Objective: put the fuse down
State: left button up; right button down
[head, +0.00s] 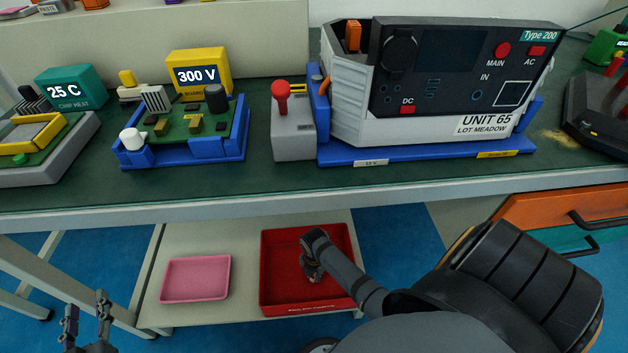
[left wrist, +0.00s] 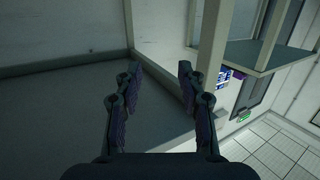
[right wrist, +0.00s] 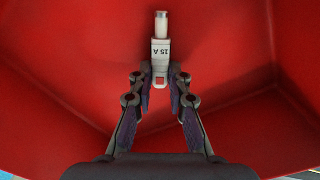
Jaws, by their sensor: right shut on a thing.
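The fuse (right wrist: 160,52) is a small white piece marked 15 A, seen in the right wrist view at the tips of my right gripper (right wrist: 160,84). That gripper is shut on its near end. In the head view my right gripper (head: 312,270) reaches down into the red tray (head: 280,298) on the lower shelf; the fuse is hidden there by the arm. Whether the fuse touches the tray floor, I cannot tell. My left gripper (head: 88,318) is at the lower left of the head view. In the left wrist view it (left wrist: 158,75) is open and empty.
A pink tray (head: 196,279) lies left of the red one on the lower shelf (head: 244,312). Above is the green bench (head: 290,180) with the Unit 65 box (head: 440,80), a red-knobbed lever (head: 291,135) and a blue board fixture (head: 190,152). Drawers (head: 570,210) stand at right.

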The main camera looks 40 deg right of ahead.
jog(key=shift+f, duration=0.1)
jog(key=c, duration=1.3)
grip_release()
